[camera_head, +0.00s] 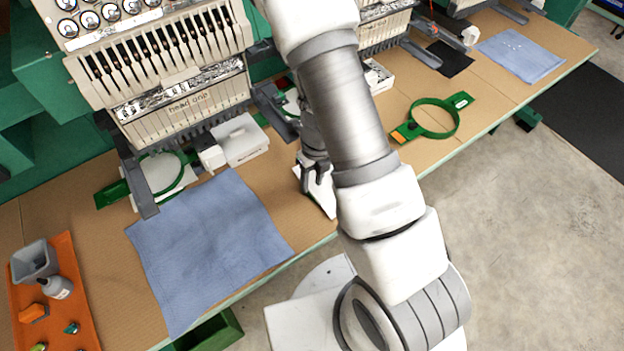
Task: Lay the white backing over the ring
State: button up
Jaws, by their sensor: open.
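A green ring (457,122) with a side arm and an orange-marked end lies flat on the table, right of my arm; bare table shows through it. A white sheet (326,200), which looks like the backing, lies near the table's front edge, partly hidden by my arm. My gripper (317,188) points down at this sheet and is open. Whether the fingers touch the sheet, I cannot tell. Another green ring (184,158) with white material inside sits under the left machine head.
A blue cloth (205,245) covers the table at left, beside an orange tray (62,318) with small items. A white box (240,140) stands by the left machine (165,65). A black patch (450,58) and another blue cloth (521,54) lie at back right.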

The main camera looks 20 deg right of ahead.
notch_tip(320, 180, up, 17)
jog(key=d+p, duration=0.1)
jog(key=p, duration=0.3)
jog(key=shift+w+d+r, duration=0.2)
jog(key=shift+w, duration=0.05)
jog(key=s+a+r+n+t+y, duration=0.1)
jog(key=s+a+r+n, duration=0.1)
jog(key=r+n, duration=0.55)
jog(key=s+a+r+n+t+y, duration=0.1)
jog(key=s+r+n, duration=0.2)
jog(key=r+n, duration=0.4)
jog(key=s+d+r+n+t+h, duration=0.1)
jog(key=s+r+n+t+h, duration=0.2)
jog(key=s+r+n, duration=0.5)
jog(key=s+n+t+b, duration=0.1)
jog(key=n, duration=0.9)
jog(key=shift+s+d, duration=0.15)
jog(key=shift+d, duration=0.25)
jog(key=shift+d, duration=0.15)
